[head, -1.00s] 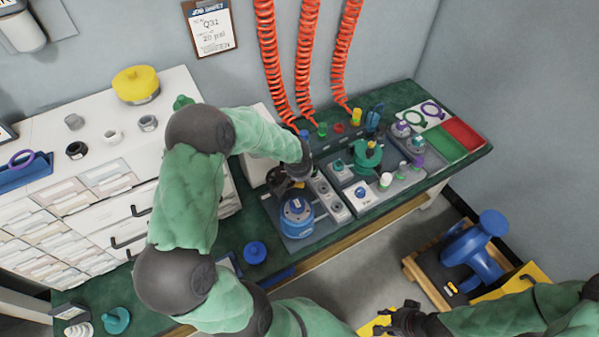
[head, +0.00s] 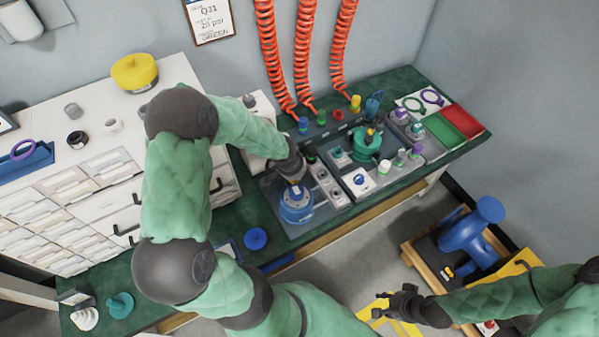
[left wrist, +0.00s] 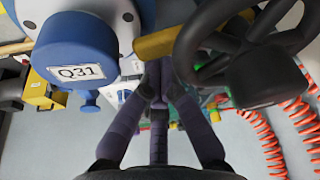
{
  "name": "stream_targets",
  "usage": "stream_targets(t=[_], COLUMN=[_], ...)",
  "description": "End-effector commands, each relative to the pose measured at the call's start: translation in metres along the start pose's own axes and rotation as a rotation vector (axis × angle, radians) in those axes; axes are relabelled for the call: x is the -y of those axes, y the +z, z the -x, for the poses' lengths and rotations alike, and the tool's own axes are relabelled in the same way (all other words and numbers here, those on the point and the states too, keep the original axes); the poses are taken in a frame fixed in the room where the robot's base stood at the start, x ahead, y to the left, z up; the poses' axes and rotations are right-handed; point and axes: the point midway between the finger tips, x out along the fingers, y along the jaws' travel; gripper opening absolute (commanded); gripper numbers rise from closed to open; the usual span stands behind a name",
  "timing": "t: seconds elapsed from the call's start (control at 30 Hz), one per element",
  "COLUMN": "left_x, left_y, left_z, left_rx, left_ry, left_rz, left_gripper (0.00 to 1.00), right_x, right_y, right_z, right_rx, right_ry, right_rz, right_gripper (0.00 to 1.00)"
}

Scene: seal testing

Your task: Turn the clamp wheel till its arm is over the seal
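A blue cylinder (left wrist: 75,45) labelled Q31 fills the upper left of the left wrist view; a blue body (head: 296,205) stands on the bench fixture in the head view. The black clamp wheel (left wrist: 190,55) is at the upper right of the wrist view. The yellow clamp arm (left wrist: 163,40) ends just right of the blue cylinder there. I cannot tell whether it is over the seal. My left gripper's fingers (left wrist: 160,95) are below the wheel, beside its rim; contact and opening are unclear. My right gripper (head: 380,303) is open, empty and away from the bench.
Neighbouring fixtures with a green valve (head: 366,142) and small knobs stand right of the blue body. Red coiled hoses (head: 303,55) hang behind the bench. A blue disc (head: 255,239) lies at the front. A wooden crate (head: 425,270) with a blue pipe part stands on the floor.

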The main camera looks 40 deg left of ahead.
Motion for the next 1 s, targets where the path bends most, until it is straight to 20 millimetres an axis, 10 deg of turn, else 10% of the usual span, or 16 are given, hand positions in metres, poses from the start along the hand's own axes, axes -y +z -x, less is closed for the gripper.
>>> stream_targets(t=[1.0], left_x=[-0.001], left_y=[0.0], left_z=[0.011], left_rx=[0.0], left_ry=[0.0], left_rz=[-0.001], left_gripper=[0.0], right_x=[0.001], right_y=[0.0], right_z=[0.003], right_rx=[0.0], right_ry=[0.0], right_rz=[0.0], right_gripper=[0.4])
